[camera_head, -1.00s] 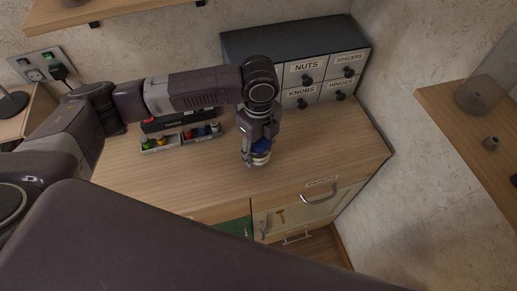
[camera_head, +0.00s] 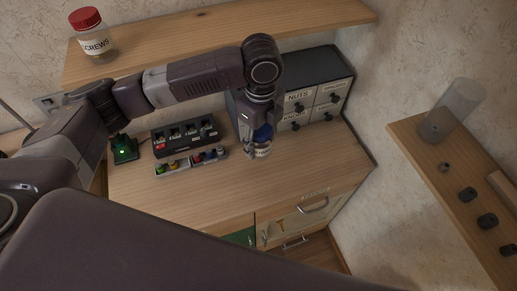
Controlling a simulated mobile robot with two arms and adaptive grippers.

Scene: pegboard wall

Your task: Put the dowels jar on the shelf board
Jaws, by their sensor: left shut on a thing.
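My left gripper (camera_head: 261,122) is shut on a small jar with a blue lid and pale contents (camera_head: 263,152). It holds the jar upright by the lid, in front of the drawer cabinet and over the counter. The label is too small to read. The gap below the jar is hard to judge. The shelf board (camera_head: 230,32) is a wooden plank on the back wall, above and behind the gripper. A red-lidded jar marked SCREWS (camera_head: 92,36) stands at its left end. The rest of the board is clear. My right gripper is not in view.
A dark drawer cabinet (camera_head: 322,80) stands at the counter's back right. A black charger-like rack (camera_head: 184,136) and a tray of small coloured parts (camera_head: 190,162) lie left of the jar. A right-hand shelf (camera_head: 440,185) holds a clear cylinder (camera_head: 452,110).

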